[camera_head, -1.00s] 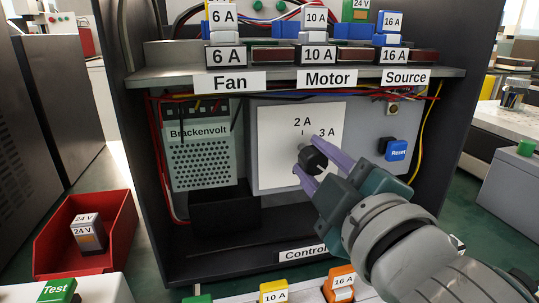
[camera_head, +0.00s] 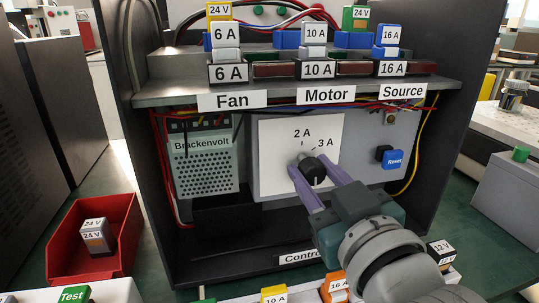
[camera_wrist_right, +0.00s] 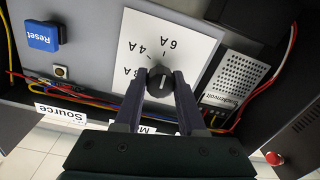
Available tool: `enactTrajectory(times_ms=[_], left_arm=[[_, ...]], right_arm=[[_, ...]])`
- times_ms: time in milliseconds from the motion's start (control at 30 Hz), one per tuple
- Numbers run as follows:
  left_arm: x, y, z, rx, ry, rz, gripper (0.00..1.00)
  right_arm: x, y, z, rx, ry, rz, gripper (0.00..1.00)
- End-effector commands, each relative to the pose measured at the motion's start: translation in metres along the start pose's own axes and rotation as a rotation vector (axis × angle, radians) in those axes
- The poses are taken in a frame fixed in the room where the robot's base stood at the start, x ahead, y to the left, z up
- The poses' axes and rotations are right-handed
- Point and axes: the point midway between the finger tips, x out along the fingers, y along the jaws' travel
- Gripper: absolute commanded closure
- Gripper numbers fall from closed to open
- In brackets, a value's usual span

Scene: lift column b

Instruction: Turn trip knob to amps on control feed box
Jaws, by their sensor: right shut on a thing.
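The trip knob (camera_head: 314,170) is a round black knob on a white dial plate (camera_head: 276,180) in the control feed box. 2 A and 3 A are readable on the plate in the head view. The right wrist view shows the knob (camera_wrist_right: 160,82) with a light pointer line, and 3 A, 4 A and 6 A marks. My right gripper (camera_head: 319,178) is shut on the knob, one purple finger on each side; the wrist view shows the fingers (camera_wrist_right: 160,88) likewise. The arm hides the plate's lower right. Which mark the pointer meets is hard to tell. My left gripper is not in view.
A blue Reset button (camera_head: 392,159) is right of the dial. A Brackenvolt unit (camera_head: 203,165) is left. A shelf (camera_head: 160,92) above carries labelled fuses for Fan, Motor and Source. A red bin (camera_head: 120,240) with 24 V modules stands at the lower left.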

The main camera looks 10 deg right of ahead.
Motion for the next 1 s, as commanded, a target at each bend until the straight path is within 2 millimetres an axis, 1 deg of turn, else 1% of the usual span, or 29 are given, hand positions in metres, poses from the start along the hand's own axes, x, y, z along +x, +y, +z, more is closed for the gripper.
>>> enactTrajectory(times_ms=[300,700,733,900,1000], left_arm=[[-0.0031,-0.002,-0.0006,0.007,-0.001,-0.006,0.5],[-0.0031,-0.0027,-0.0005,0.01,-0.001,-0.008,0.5],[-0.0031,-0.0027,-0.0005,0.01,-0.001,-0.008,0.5],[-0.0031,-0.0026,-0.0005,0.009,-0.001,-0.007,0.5],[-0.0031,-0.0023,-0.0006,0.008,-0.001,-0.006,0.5]], right_arm=[[0.0002,0.0001,-0.0006,0.071,0.004,0.0,1.0],[0.0002,0.0,-0.0003,0.077,0.004,0.0,1.0],[0.0002,0.0,-0.0003,0.077,0.004,0.0,0.58],[0.0002,-0.0001,-0.0002,0.076,0.003,0.0,0.39],[0.0001,-0.0001,-0.0001,0.075,0.003,0.0,0.31]])
